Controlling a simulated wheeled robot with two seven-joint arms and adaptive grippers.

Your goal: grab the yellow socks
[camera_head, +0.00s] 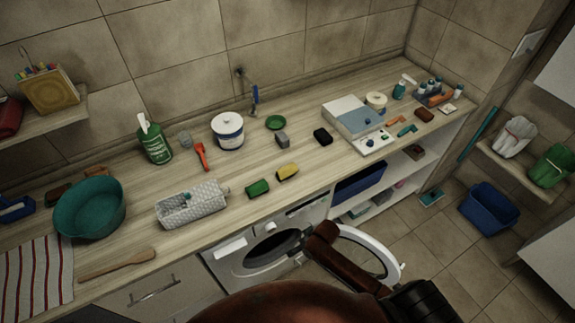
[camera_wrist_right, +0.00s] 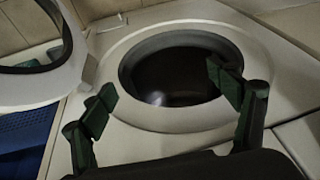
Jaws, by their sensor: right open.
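No yellow socks can be clearly made out. A small yellow item (camera_head: 287,172) lies on the counter's front edge, beside a green one; I cannot tell whether it is a sock or a sponge. Below the counter, the washing machine (camera_head: 226,262) has its round door (camera_head: 383,244) swung open. In the wrist view my right gripper (camera_wrist_right: 163,100) is open and empty, its fingers spread in front of the dark drum opening (camera_wrist_right: 170,75). The inside of the drum is too dark to show any contents. My left gripper is out of view.
The open door (camera_wrist_right: 82,75) stands left of my right gripper in the wrist view. A blue bin (camera_head: 360,181) sits on the shelf under the counter. A white woven basket (camera_head: 205,207) and teal basin (camera_head: 75,215) stand on the counter. A blue tub (camera_head: 488,210) is on the floor.

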